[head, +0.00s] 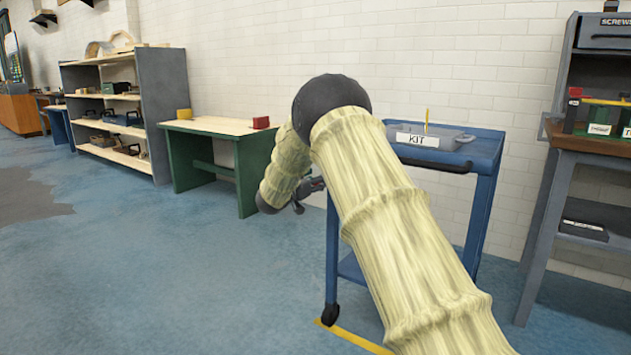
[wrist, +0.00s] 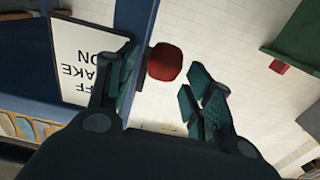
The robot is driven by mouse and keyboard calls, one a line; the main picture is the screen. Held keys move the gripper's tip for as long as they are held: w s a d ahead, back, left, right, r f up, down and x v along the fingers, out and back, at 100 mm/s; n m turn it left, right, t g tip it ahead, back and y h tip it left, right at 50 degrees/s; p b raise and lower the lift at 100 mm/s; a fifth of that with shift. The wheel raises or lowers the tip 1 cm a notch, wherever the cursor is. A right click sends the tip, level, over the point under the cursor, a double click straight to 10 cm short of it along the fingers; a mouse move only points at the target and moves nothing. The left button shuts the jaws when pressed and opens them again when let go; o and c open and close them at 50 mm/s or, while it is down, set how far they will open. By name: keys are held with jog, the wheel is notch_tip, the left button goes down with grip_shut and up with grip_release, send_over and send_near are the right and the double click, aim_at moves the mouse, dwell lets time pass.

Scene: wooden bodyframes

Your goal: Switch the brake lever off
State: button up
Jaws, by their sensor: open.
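The brake lever's red rounded knob (wrist: 165,62) shows in the wrist view, just beyond and between my fingertips. My gripper (wrist: 161,75) is open, with one finger on either side of the knob; I cannot tell if either touches it. A white sign (wrist: 82,58) with upside-down letters, partly hidden by a finger, reads "ON", "AKE" and "FF" on the blue cart's side. In the head view, my gripper (head: 311,186) is partly hidden behind my arm beside the blue cart (head: 484,215). I cannot make out the lever there.
A grey tray (head: 450,135) marked KIT stands on the cart. A green workbench (head: 205,125) with a red block (head: 261,122) is to its left, against the white brick wall. Shelves (head: 160,100) stand farther left. A workbench (head: 590,140) is at right. The blue floor at left is clear.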

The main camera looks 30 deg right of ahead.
grip_shut()
jog(key=shift+r+p, duration=0.2)
jog(key=shift+p, duration=0.3)
jog(key=r+y+p, duration=0.1)
jog(key=p, duration=0.3)
jog(key=shift+s+a+r, duration=0.1)
jog(key=shift+a+r, duration=0.1)
notch_tip(320, 180, up, 2)
jog(key=g+y+p, duration=0.1)
jog(key=y+p, duration=0.1)
jog(key=p, duration=0.6)
jog(key=shift+a+r, duration=0.15)
jog(key=shift+r+p, duration=0.25)
jog(key=shift+p, duration=0.8)
notch_tip(320, 180, up, 2)
jog(key=p, duration=0.4)
jog(key=shift+r+p, duration=0.2)
jog(key=shift+p, duration=0.15)
jog(key=shift+r, duration=0.1)
